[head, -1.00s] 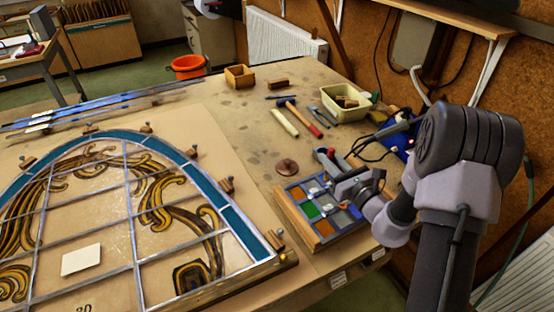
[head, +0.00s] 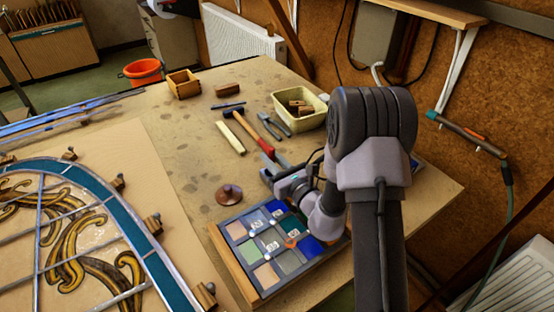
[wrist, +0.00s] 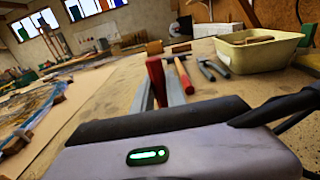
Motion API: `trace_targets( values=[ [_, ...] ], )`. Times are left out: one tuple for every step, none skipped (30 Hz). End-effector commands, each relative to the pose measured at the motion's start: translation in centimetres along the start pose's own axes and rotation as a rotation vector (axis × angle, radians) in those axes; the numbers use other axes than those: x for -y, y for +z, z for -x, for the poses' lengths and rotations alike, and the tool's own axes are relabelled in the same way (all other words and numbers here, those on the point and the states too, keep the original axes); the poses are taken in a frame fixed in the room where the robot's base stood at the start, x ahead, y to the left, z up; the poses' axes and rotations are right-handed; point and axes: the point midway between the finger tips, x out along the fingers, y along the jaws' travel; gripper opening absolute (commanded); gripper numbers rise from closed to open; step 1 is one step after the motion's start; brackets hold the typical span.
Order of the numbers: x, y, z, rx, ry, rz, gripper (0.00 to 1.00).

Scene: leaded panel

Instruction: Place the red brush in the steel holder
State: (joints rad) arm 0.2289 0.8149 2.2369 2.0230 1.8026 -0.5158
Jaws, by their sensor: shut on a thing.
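My gripper (head: 268,172) is over the bench, just beyond the tray of glass samples. In the wrist view its grey fingers (wrist: 158,98) are shut on the red brush (wrist: 155,82), whose red end stands up above them. In the head view the brush is hard to tell apart from the red hammer handle behind it. I cannot make out the steel holder for certain in either view.
The glass sample tray (head: 238,280) lies below my arm. A hammer (head: 262,146), pliers (head: 273,126) and a cream tub (head: 318,117) are beyond. A leaded panel (head: 120,225) fills the left. A bar-shaped fixture (head: 466,133) is on the right wall.

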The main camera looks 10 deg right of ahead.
Motion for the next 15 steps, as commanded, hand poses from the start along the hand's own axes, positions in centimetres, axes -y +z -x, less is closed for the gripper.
trace_targets(
  values=[
    [0.01,0.03,-0.01,0.001,-0.001,0.001,0.00],
    [0.03,0.15,-0.01,0.001,-0.001,0.001,0.00],
    [0.04,0.21,-0.01,0.001,-0.001,0.001,0.00],
    [0.04,0.24,-0.01,0.001,-0.001,0.001,0.00],
    [0.03,0.24,-0.01,0.001,-0.001,0.001,0.00],
    [0.04,0.16,-0.01,0.001,-0.001,0.001,0.00],
    [0.04,0.04,-0.01,0.001,-0.001,0.001,0.00],
    [0.04,-0.09,-0.01,0.001,0.000,0.001,0.00],
    [0.04,-0.23,-0.01,0.001,0.000,0.001,0.00],
    [0.04,-0.18,-0.01,0.001,0.000,0.001,0.21],
    [0.04,-0.12,-0.01,0.001,0.000,0.001,0.27],
    [0.04,-0.10,-0.01,0.001,0.000,0.001,0.35],
    [0.04,-0.09,-0.01,0.001,0.000,0.001,0.39],
    [0.04,-0.09,-0.01,0.001,0.000,0.001,0.39],
    [0.04,-0.09,-0.01,0.001,0.000,0.001,0.39]
  ],
)
